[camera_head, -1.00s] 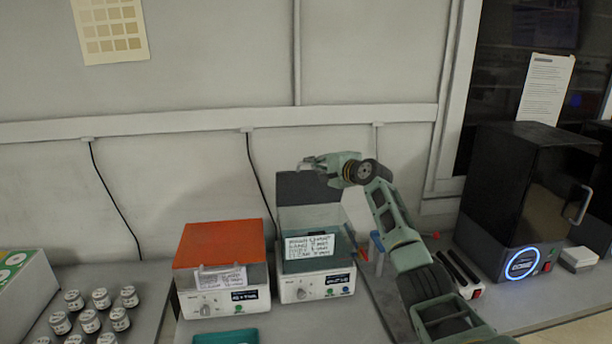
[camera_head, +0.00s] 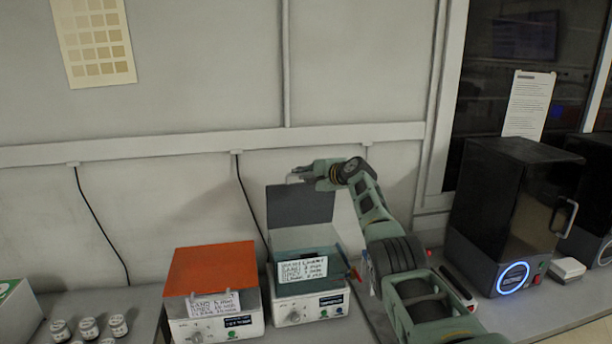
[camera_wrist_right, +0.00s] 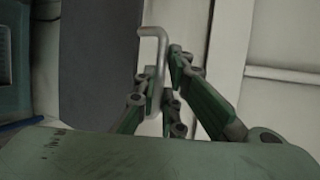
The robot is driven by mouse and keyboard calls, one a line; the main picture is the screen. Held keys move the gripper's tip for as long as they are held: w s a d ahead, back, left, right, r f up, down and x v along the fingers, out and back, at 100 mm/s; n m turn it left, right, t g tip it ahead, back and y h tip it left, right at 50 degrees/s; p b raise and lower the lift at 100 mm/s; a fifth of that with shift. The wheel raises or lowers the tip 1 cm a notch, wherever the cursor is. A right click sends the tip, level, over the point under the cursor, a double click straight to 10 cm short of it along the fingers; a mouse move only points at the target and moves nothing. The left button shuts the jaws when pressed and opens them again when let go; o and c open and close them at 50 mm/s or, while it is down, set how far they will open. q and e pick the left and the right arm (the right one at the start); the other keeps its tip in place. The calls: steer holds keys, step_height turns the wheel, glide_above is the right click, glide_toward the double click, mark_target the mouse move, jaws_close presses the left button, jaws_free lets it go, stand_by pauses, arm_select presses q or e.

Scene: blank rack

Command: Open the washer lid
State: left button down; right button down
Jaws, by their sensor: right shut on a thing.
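The washer (camera_head: 302,312) is the right one of two small white boxes on the bench, with a teal tub and a handwritten label on its front. Its dark grey lid (camera_head: 300,205) stands raised, about upright, at the back of the tub. My right gripper (camera_head: 303,174) is at the top edge of the lid. In the right wrist view, the fingers (camera_wrist_right: 165,95) are shut around a thin grey bent handle (camera_wrist_right: 154,38), beside the dark lid (camera_wrist_right: 85,60). My left gripper is not in view.
A similar box with a shut orange lid (camera_head: 211,268) stands just left of the washer. Several small jars (camera_head: 89,328) are at the lower left. A black machine with a blue ring (camera_head: 487,210) stands on the right. The wall (camera_head: 160,80) is close behind.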

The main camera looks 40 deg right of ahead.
steer(key=shift+r, duration=0.4)
steer(key=c, duration=1.8)
jaws_free()
steer(key=shift+c, duration=0.2)
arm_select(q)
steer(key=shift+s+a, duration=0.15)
arm_select(e)
steer(key=shift+s+a, duration=0.1)
steer(key=shift+a, duration=0.05)
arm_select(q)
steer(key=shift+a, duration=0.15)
arm_select(e)
steer(key=shift+f, duration=0.15)
steer(key=shift+s, duration=0.5)
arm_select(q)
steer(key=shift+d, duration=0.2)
arm_select(e)
steer(key=v, duration=1.1)
